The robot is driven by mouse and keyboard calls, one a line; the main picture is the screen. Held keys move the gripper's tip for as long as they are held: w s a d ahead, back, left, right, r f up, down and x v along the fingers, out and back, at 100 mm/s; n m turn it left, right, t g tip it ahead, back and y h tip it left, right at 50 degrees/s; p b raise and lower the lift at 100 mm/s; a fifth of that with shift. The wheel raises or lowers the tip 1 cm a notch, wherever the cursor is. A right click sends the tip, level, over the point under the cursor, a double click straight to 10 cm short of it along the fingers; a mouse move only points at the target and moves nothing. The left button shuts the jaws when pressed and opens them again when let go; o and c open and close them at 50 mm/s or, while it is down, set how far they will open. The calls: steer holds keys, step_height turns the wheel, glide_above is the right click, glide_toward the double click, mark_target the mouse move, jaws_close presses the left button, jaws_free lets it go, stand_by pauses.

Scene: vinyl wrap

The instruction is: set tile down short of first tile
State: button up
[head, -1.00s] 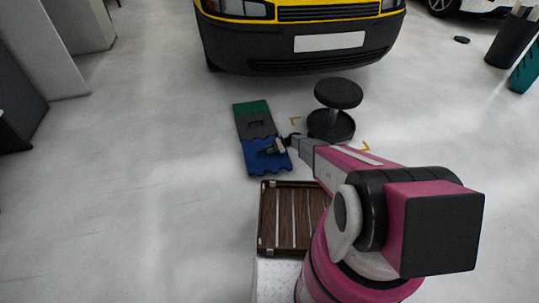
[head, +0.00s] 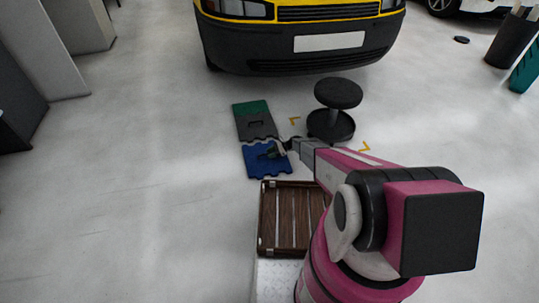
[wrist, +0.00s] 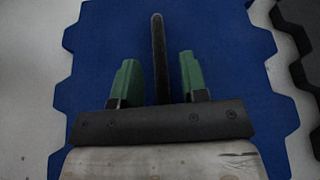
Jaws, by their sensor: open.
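The blue tile (head: 258,169) has toothed edges and a dark raised handle (wrist: 158,45). It appears to lie flat on the floor, just nearer to me than the dark grey tile (head: 262,131), with a narrow strip of pale floor between them. My gripper (head: 278,151) is low over the blue tile. In the wrist view its green fingers stand apart on either side of the handle, with blue showing between each finger and the handle. The grey tile's toothed edge shows at the right of the wrist view (wrist: 302,30).
A green tile (head: 250,107) joins the grey tile's far side. A black stool (head: 338,94) stands right of the tiles, with yellow corner marks on the floor. A brown slatted rack (head: 283,220) is nearer me. A yellow car (head: 300,40) is beyond. Floor to the left is clear.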

steer(key=v, duration=1)
steer(key=shift+d+r, duration=0.15)
steer(key=shift+d, duration=0.1)
steer(key=s+d+r+n+t+h, duration=0.1)
steer(key=s+d+r+n+h, duration=0.3)
steer(key=s+r, duration=0.8)
steer(key=s+d+r+n+t+h, duration=0.1)
steer(key=s+d+r+n+h, duration=0.3)
steer(key=s+r, duration=0.8)
steer(key=s+d+r+n+t+h, duration=0.1)
steer(key=s+d+r+n+h, duration=0.4)
steer(key=s+r, duration=0.7)
step_height(320, 180, up, 11)
steer(key=shift+s+r+n, duration=0.1)
steer(key=shift+s+n, duration=0.1)
steer(key=shift+n, duration=0.4)
